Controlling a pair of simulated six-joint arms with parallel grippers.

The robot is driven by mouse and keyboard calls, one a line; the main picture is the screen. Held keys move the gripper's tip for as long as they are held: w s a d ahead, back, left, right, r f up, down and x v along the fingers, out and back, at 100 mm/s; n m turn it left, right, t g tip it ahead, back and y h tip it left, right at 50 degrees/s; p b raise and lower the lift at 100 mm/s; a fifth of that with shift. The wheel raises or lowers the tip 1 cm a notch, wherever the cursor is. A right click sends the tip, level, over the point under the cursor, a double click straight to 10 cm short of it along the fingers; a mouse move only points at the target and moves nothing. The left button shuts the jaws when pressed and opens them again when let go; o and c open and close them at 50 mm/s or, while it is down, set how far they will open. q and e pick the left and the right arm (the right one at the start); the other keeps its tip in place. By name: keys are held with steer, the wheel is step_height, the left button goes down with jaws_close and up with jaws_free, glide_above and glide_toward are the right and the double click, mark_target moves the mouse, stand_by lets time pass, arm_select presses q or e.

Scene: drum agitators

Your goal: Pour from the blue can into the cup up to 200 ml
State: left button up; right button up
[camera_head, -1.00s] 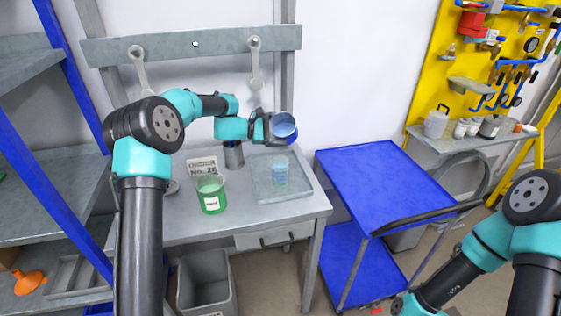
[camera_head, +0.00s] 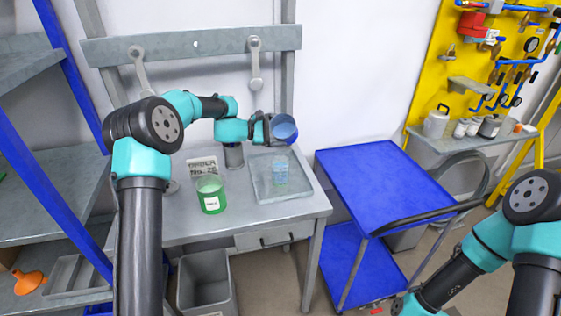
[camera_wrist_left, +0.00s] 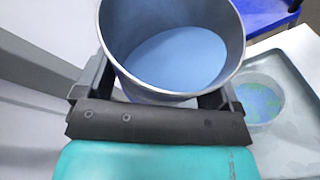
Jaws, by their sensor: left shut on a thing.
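My left gripper (camera_head: 267,127) is shut on the blue can (camera_head: 285,126) and holds it in the air above the tray. The can is tilted, with its open mouth showing. In the left wrist view the can (camera_wrist_left: 170,92) sits between the fingers of my left gripper (camera_wrist_left: 165,95) and has light blue liquid inside. The clear cup (camera_head: 281,174) stands on the grey tray (camera_head: 262,190) below the can. The cup also shows in the left wrist view (camera_wrist_left: 258,100), with bluish-green contents; its level against any marks is too small to read. My right gripper is not clearly visible.
A green beaker with a white label (camera_head: 210,197) stands left of the tray, in front of a printed sign (camera_head: 202,166). A grey bin (camera_head: 206,283) is below the table. A blue cart (camera_head: 380,180) stands to the right.

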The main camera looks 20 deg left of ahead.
mark_target(281, 120)
arm_select(q)
steer(key=shift+r+m+t+h, duration=0.3)
steer(key=shift+r+m+t, duration=0.15)
steer(key=shift+m, duration=0.45)
stand_by(2.3)
steer(key=shift+f+n+g, duration=0.35)
steer(key=shift+n, duration=0.85)
steer(key=shift+w+r+n+g+y, duration=0.15)
steer(key=shift+r+n+g+y, duration=0.15)
steer(key=shift+y, duration=0.2)
steer(key=shift+w+r+n+g, duration=0.4)
steer(key=shift+w+r+n, duration=0.3)
steer(key=shift+r, duration=0.25)
steer(key=shift+w+a+f+n+g+y, duration=0.1)
steer(key=shift+w+f+n+g+y, duration=0.25)
steer(key=shift+f+n, duration=0.15)
steer(key=shift+w+r+n+g, duration=0.35)
steer(key=shift+w+n+g, duration=0.25)
steer(key=shift+n, duration=0.1)
steer(key=shift+w+f+n+g+y, duration=0.25)
steer(key=shift+w+f+n+g, duration=0.2)
steer(key=shift+n, duration=0.25)
